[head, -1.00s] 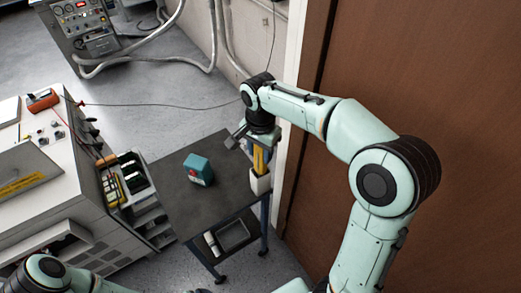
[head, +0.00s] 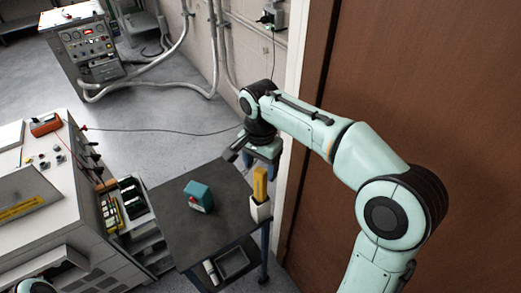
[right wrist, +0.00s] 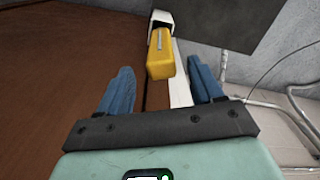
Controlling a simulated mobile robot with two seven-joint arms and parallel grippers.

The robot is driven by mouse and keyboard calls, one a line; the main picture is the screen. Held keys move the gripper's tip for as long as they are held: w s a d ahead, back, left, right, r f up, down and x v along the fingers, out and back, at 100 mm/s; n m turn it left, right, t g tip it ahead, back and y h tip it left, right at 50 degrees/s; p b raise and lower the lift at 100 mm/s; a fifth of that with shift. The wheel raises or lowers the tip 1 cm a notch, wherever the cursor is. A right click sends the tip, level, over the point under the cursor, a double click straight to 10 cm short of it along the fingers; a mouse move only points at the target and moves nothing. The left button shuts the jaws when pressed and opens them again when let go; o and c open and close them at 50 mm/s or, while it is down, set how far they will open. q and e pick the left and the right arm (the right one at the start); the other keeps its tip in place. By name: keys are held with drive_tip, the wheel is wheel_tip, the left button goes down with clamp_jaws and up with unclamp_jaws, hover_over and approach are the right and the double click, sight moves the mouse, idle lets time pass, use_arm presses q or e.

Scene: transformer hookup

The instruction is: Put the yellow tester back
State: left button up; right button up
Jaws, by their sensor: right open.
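The yellow tester (head: 260,183) stands upright in a white holder (head: 260,211) at the right edge of the dark table. My right gripper (head: 256,160) is open just above and behind the tester and holds nothing. In the right wrist view the tester (right wrist: 160,58) lies between and beyond the two spread blue fingers, apart from both, its far end in the white holder (right wrist: 162,18). My left gripper is not in view; only a bit of my left arm shows at the bottom left.
A teal box (head: 198,196) stands on the dark table (head: 220,232), left of the holder. A brown door (head: 420,90) and its frame are close on the right. A white cabinet (head: 75,235) stands at left, with a red device (head: 45,125) on top.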

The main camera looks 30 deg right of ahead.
drive_tip(key=r, duration=0.5)
drive_tip(key=shift+w, duration=0.2)
drive_tip(key=shift+s+r, duration=0.2)
drive_tip(key=shift+r, duration=0.45)
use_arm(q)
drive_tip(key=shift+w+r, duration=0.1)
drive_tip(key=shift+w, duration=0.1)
